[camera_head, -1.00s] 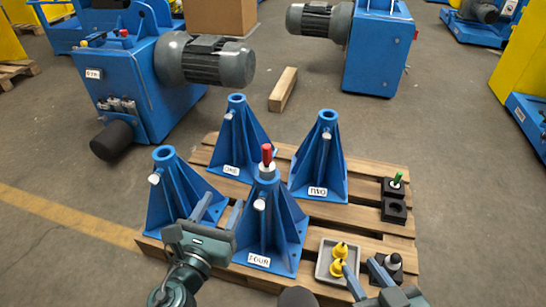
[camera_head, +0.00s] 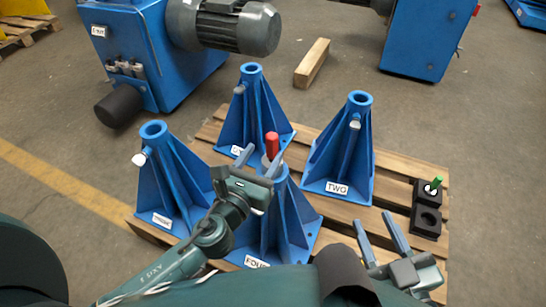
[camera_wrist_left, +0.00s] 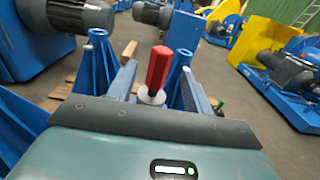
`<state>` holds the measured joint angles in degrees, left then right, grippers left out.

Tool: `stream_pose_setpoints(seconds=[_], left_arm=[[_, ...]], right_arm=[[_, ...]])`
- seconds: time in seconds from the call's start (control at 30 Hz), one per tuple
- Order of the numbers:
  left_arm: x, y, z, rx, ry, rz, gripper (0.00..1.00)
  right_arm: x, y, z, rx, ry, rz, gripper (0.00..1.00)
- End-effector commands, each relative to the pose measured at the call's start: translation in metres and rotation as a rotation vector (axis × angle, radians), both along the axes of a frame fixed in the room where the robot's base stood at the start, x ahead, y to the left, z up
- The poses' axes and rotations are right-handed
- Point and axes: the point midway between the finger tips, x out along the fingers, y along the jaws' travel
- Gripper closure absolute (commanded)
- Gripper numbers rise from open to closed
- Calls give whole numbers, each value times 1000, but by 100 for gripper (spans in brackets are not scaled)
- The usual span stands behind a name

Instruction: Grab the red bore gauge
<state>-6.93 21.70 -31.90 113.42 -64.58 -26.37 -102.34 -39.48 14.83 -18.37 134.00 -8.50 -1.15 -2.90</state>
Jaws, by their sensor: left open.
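The red bore gauge (camera_head: 272,146) stands upright with its pale lower part in the top of the blue stand labelled FOUR (camera_head: 290,220). My left gripper (camera_head: 259,158) is open beside the top of that stand, its fingers pointing at the gauge. In the left wrist view the red handle (camera_wrist_left: 159,67) shows between the two spread fingers (camera_wrist_left: 158,80), apparently without touching either. I cannot tell whether the fingertips reach past it. My right gripper (camera_head: 376,222) has its fingers apart and looks empty, over the front right of the pallet.
Blue stands stand close by: TWO (camera_head: 335,165) to the right, one behind (camera_head: 250,115) and one at left (camera_head: 165,185). Black blocks (camera_head: 426,222), one with a green-handled piece (camera_head: 436,184), sit on the pallet's (camera_head: 385,185) right side. A motor machine (camera_head: 150,50) stands behind.

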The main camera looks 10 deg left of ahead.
Motion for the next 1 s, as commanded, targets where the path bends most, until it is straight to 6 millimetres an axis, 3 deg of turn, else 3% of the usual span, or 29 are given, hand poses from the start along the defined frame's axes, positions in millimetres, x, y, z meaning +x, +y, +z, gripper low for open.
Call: stream_pose_setpoints(seconds=[0.6,0.9,1.0], left_arm=[[70,-15,7,0,-2,1,49],[75,-16,7,-1,0,0,49],[75,-15,7,-1,0,0,57]], right_arm=[[0,-1,-2,0,-2,-3,64],[0,0,0,1,-18,1,64],[0,1,-1,1,-16,3,64]])
